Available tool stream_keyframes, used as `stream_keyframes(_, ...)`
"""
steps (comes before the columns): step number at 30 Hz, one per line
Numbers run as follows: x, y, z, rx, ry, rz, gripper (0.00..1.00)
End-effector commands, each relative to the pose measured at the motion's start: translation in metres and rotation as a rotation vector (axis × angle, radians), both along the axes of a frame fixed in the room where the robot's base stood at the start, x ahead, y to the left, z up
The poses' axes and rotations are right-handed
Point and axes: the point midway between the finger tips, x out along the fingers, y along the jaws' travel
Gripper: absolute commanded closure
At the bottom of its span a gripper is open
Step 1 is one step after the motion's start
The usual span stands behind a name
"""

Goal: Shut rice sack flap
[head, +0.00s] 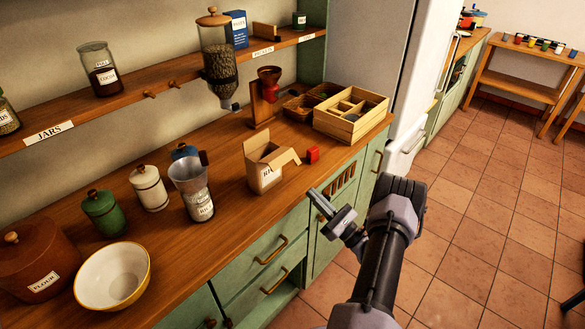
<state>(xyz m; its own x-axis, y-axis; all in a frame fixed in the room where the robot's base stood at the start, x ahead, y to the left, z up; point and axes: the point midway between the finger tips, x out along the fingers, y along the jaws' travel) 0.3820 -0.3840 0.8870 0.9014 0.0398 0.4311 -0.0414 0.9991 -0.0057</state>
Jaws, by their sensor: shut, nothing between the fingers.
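My gripper (318,199) is shut and empty. It is in front of the counter edge, to the right of and below the sack, apart from it.
A red block (313,155) lies right of the sack. A wooden divided crate (351,113) stands behind it. A dispenser (217,62) hangs above.

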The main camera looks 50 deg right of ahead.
Motion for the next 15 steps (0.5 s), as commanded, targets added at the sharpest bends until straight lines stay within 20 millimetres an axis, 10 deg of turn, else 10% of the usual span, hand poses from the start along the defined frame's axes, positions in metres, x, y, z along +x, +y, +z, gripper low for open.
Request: stream_keyframes(15,0.082,0.002,0.037,0.003,-0.003,-0.008,1.0)
